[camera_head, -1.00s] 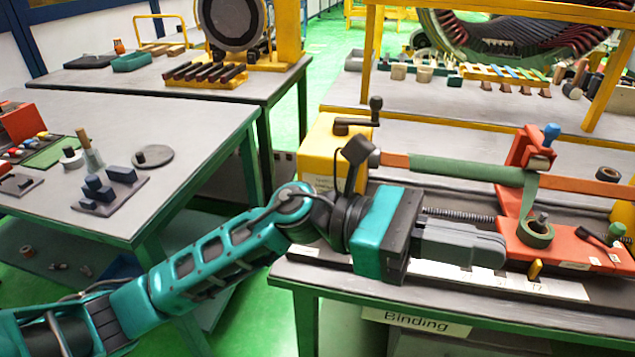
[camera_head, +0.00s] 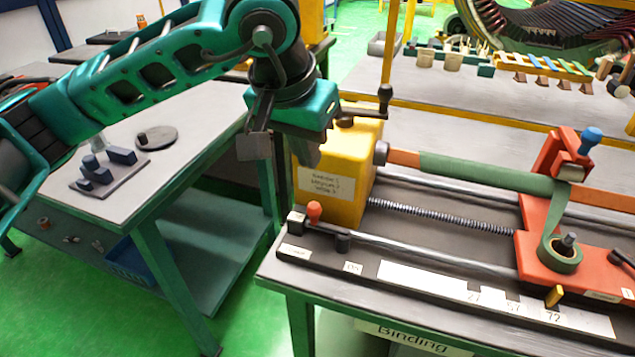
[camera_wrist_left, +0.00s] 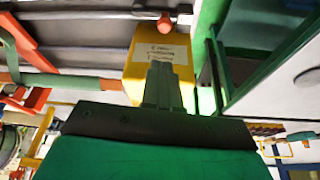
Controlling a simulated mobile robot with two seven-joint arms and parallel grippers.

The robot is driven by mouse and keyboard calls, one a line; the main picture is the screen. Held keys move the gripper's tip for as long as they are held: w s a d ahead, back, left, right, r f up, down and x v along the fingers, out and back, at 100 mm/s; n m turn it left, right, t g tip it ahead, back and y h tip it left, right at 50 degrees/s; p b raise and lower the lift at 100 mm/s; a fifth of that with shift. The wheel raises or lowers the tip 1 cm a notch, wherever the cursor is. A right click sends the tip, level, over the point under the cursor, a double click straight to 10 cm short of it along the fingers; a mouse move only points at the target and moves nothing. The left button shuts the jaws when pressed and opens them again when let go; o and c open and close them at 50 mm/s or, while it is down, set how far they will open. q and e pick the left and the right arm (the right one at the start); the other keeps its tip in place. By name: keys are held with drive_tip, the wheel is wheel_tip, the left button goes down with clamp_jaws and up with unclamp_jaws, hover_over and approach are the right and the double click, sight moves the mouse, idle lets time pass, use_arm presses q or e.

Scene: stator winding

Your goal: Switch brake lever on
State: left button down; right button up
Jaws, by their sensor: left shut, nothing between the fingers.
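A lever with a red knob (camera_head: 314,211) is at the front left end of the black machine bed; it also shows near the top of the wrist view (camera_wrist_left: 164,24). Small labels, too small to read, lie in front of it. A black crank handle (camera_head: 386,98) stands on the yellow gearbox (camera_head: 335,180). My left gripper (camera_head: 306,156) is above and behind the red knob, pointing down in front of the yellow gearbox's left side. Its grey fingers (camera_wrist_left: 162,88) are shut and empty, apart from the lever. My right gripper is not in view.
The orange carriage (camera_head: 545,245) with a green tape roll (camera_head: 560,254) sits on the bed at the right. A green-wrapped bar (camera_head: 490,169) spans above the screw (camera_head: 440,215). A grey table (camera_head: 190,175) stands at left, with a gap between the tables.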

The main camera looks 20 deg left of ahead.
use_arm(q)
drive_tip(key=shift+a, duration=0.1)
hover_over(329, 227)
drive_tip(key=w+a, duration=0.2)
wheel_tip(329, 227, down, 9)
drive_tip(key=shift+a+f, duration=0.15)
drive_tip(key=shift+s, duration=0.1)
idle(0.6)
